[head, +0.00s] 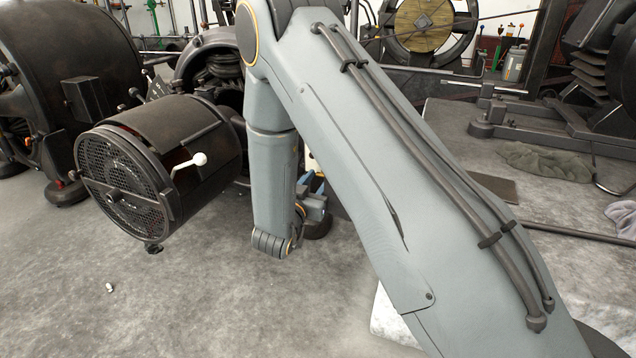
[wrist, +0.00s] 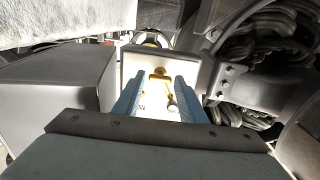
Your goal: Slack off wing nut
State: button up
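In the wrist view, a small brass-coloured piece (wrist: 160,74), which looks like the wing nut, sits on a pale, cream-coloured plate (wrist: 137,63). A second small brass piece (wrist: 172,101) shows just below it. My gripper (wrist: 160,82) has two blue fingers standing apart, one on each side of these pieces. I see no finger touching them. How far the fingertips are from the plate is hard to judge. In the head view, the blue gripper (head: 313,194) is partly hidden behind my grey arm, and the wing nut is hidden.
A dark cylindrical dynamo (head: 190,135) with a mesh end and a white-knobbed lever (head: 199,159) stands left of my arm. A larger dark machine (head: 70,75) is behind it. Dark coiled windings (wrist: 265,60) lie close right of the gripper. The front-left floor is mostly clear.

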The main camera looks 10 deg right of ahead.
jog(key=c, duration=0.8)
jog(key=shift+r+p, duration=0.1)
jog(key=shift+p, duration=0.3)
jog(key=n+p, duration=0.2)
jog(key=p, duration=0.2)
jog(key=shift+s+r+n, duration=0.1)
jog(key=shift+n, duration=0.3)
jog(key=n+p, duration=0.4)
jog(key=p, duration=0.1)
jog(key=n+p, duration=0.4)
jog(key=n, duration=0.2)
jog(key=shift+a, duration=0.1)
jog(key=n+p, duration=0.1)
jog(key=n, duration=0.3)
jog(key=n+p, duration=0.1)
jog(key=shift+f+n+p, duration=0.25)
jog(key=shift+n+p, duration=0.1)
jog(key=shift+n, duration=0.05)
